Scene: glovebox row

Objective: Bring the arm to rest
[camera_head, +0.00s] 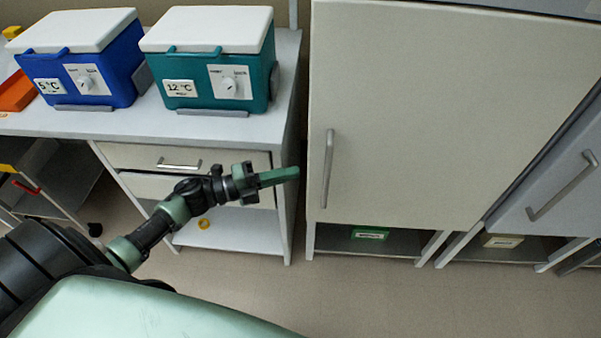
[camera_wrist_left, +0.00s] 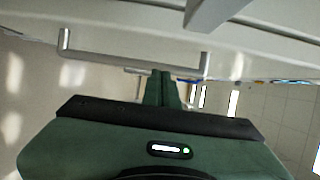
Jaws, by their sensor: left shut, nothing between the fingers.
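My left arm comes in from the left in the head view and reaches across in front of the white drawer unit. My left gripper (camera_head: 290,174) is shut and empty, its green fingers together and pointing right toward the tall cabinet door. In the left wrist view the shut fingers (camera_wrist_left: 162,88) point away from the camera, with a metal bar handle (camera_wrist_left: 135,58) beyond or above them. I cannot tell how far the fingertips are from the cabinet. My right gripper is in neither view.
The tall cabinet (camera_head: 420,110) has a vertical handle (camera_head: 327,168) near the fingertips. A blue cooler box (camera_head: 85,70) and a teal one (camera_head: 220,75) stand on the counter (camera_head: 150,122). A cart (camera_head: 45,185) is at the left. Floor (camera_head: 400,300) is clear at the lower right.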

